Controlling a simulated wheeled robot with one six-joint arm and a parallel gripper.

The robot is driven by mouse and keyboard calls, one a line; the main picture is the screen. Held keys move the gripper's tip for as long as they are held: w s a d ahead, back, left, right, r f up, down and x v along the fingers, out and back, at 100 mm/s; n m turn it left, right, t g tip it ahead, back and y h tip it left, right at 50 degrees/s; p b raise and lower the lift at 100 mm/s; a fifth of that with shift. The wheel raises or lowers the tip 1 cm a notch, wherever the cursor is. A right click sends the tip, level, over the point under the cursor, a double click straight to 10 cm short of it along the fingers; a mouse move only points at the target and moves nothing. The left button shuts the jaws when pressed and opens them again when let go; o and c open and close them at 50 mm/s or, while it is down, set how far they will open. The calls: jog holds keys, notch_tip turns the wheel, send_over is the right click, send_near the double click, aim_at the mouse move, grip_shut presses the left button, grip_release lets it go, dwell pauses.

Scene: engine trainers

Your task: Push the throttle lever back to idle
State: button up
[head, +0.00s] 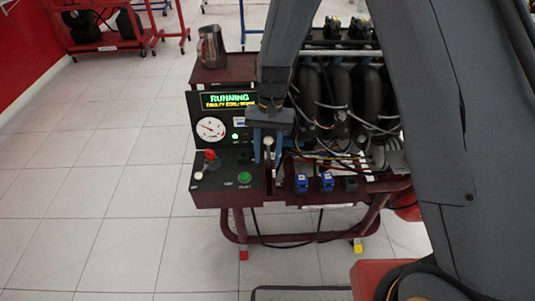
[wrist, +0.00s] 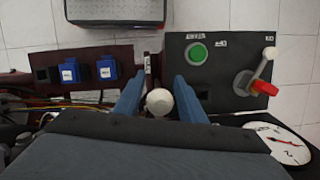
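The throttle lever, with a round whitish knob (wrist: 158,101), stands at a slot beside the control panel. It also shows in the head view (head: 268,142), partly covered by my gripper. My gripper (head: 267,145) comes down over it from above. In the wrist view its two blue fingers (wrist: 159,92) stand on either side of the knob, with a small gap showing on each side. The gripper looks open and does not appear closed on the knob. The lever's lower part is hidden below the knob.
The panel has a green button (head: 244,178), a red-handled switch (head: 210,155) and a white gauge (head: 210,129). A display (head: 228,100) reads "RUNNING". Blue switches (head: 301,183) and engine wiring sit to the right. A metal jug (head: 211,47) stands on top.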

jog(key=shift+r, duration=0.1)
jog(key=shift+b+v, duration=0.3)
jog(key=shift+v, duration=3.5)
